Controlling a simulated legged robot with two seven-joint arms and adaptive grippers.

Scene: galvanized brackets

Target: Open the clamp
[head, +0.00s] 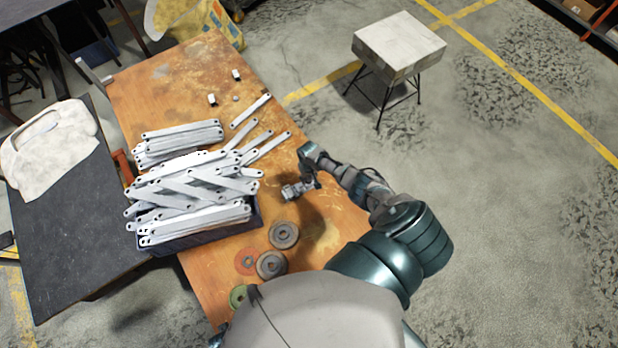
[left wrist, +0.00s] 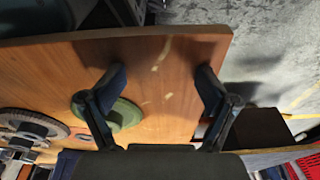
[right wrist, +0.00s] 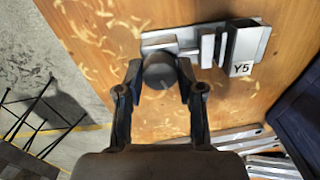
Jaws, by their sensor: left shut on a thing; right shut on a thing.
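The clamp (head: 292,190) lies on the wooden bench, a small grey metal fixture with a flat plate and upright blocks. In the right wrist view the clamp (right wrist: 208,45) carries a white label reading Y5 at its right end. My right gripper (right wrist: 160,78) has its fingers on either side of the clamp's dark round knob (right wrist: 159,70) and is shut on it. Finger contact is partly hidden by the fingertips.
A dark bin (head: 160,245) heaped with galvanized brackets (head: 190,190) stands left of the clamp. Several discs lie nearer me, including a green one (left wrist: 120,114) behind a left finger. A stool (head: 398,45) stands beyond the bench. Bare wood surrounds the clamp.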

